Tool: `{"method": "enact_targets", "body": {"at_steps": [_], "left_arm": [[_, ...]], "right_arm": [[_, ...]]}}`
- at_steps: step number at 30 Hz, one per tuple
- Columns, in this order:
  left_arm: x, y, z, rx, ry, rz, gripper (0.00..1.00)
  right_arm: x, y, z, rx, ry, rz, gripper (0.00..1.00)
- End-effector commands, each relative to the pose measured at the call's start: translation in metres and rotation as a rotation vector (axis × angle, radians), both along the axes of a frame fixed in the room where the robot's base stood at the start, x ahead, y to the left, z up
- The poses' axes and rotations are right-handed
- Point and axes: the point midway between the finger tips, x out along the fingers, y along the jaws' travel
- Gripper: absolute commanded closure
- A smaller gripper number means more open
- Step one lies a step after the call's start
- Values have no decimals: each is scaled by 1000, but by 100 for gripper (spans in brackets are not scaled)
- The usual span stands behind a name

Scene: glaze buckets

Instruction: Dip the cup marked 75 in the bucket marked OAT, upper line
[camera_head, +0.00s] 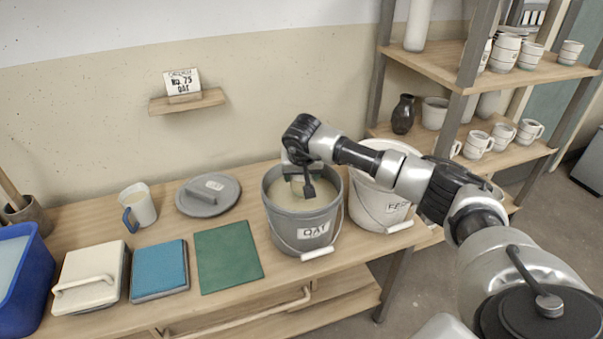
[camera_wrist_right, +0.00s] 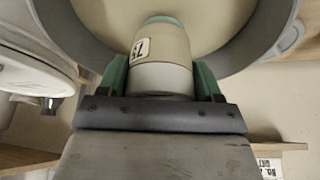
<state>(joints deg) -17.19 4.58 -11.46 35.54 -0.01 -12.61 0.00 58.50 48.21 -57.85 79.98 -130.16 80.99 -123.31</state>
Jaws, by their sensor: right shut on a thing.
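The grey bucket marked OAT (camera_head: 313,233) stands on the wooden table, open, with pale glaze (camera_head: 288,196) inside. My right gripper (camera_head: 303,180) is at the bucket's mouth, pointing down. In the right wrist view its green fingers (camera_wrist_right: 162,80) are shut on the cup marked 75 (camera_wrist_right: 162,55), a cream cup with a grey lower part and a greenish band at its far end. The cup is over the glaze; whether its far end touches the glaze cannot be told. In the head view the gripper mostly hides the cup. My left gripper is not in view.
A white bucket (camera_head: 377,201) stands close on the right. A grey lid (camera_head: 208,195), a mug with a blue handle (camera_head: 138,206), a green mat (camera_head: 227,257), a blue tile (camera_head: 159,270) and a white lidded box (camera_head: 91,277) lie left. A wall card (camera_head: 183,81) reads No. 75 OAT.

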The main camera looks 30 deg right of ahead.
Motion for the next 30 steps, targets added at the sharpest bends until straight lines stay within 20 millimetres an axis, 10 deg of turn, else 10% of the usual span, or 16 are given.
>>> {"method": "enact_targets", "body": {"at_steps": [14, 30], "left_arm": [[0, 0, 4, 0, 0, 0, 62], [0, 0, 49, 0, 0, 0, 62]], "right_arm": [[0, 0, 6, 0, -2, 0, 63], [1, 0, 71, 0, -3, -1, 63]]}}
